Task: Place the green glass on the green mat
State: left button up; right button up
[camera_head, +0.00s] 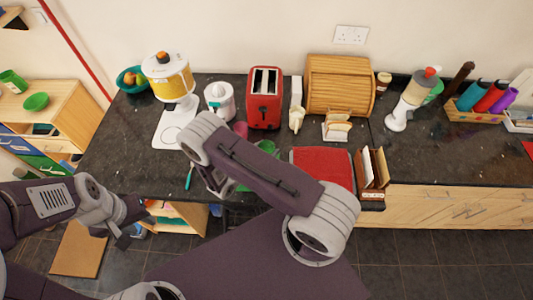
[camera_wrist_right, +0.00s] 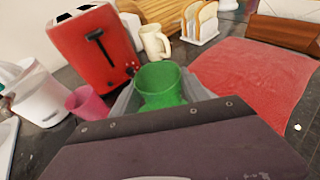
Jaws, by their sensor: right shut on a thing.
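The green glass (camera_wrist_right: 160,85) stands between the two fingers of my right gripper (camera_wrist_right: 160,98) in the right wrist view, and the gripper is shut on it. In the head view my right gripper (camera_head: 216,184) is over the counter's front, partly hidden by my arm.
A red toaster (camera_head: 264,98), white mug (camera_head: 297,118) and pink cup (camera_wrist_right: 87,103) stand close behind the glass. A red mat (camera_head: 322,170) and letter rack (camera_head: 372,168) lie to the right.

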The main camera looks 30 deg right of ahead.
notch_tip(320, 180, down, 3)
jog(key=shift+s+d+r+p, duration=0.1)
jog(key=shift+p, duration=0.25)
jog(key=shift+d+f, duration=0.1)
jog(key=shift+f, duration=0.3)
jog(key=shift+f+b, duration=0.15)
jog(key=shift+b, duration=0.15)
jog(key=o, duration=1.5)
jog(key=shift+c, duration=0.2)
